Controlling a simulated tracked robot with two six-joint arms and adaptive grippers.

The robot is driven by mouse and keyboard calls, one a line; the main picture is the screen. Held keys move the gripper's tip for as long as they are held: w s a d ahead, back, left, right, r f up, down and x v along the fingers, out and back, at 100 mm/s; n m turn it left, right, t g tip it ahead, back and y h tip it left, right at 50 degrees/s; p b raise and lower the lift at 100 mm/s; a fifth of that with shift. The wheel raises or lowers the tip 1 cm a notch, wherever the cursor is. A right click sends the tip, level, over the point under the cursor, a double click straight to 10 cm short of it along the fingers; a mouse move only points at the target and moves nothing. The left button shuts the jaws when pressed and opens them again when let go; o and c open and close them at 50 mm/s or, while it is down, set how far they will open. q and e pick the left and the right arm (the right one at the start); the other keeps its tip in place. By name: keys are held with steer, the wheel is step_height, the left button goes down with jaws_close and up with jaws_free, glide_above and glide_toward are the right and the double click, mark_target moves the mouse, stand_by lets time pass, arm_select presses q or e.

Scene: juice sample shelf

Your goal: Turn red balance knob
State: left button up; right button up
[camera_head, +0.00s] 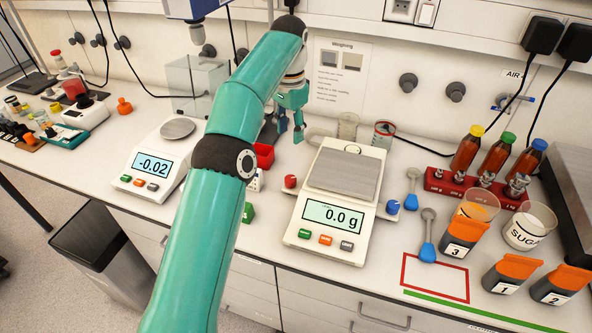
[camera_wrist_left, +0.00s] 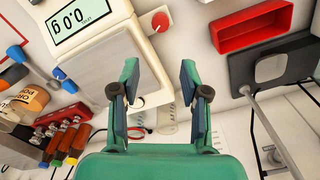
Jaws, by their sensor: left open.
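The red knob (camera_head: 291,181) sits on the left side of the white balance (camera_head: 318,238), whose display reads 0.0 g. In the left wrist view the red knob (camera_wrist_left: 160,22) is near the top, beyond my fingertips, beside the balance (camera_wrist_left: 110,50). My left gripper (camera_head: 286,128) is behind the balance, close to the wall, and partly hidden by my arm. In the left wrist view my left gripper (camera_wrist_left: 158,80) is open, with nothing between its fingers and apart from the knob. A blue knob (camera_head: 392,207) is on the balance's right side. My right gripper is not in view.
A red bin (camera_wrist_left: 250,25) lies near the knob. Glass beakers (camera_head: 348,126) stand behind the balance. Spoons (camera_head: 427,240), bottles and cups crowd the right side.

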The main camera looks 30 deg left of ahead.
arm_select(q)
steer(key=b, duration=0.3)
glide_toward(290, 178)
step_height(290, 178, down, 8)
steer(key=shift+f+b, duration=0.15)
steer(key=shift+b, duration=0.45)
steer(key=shift+f, duration=0.7)
jaws_close()
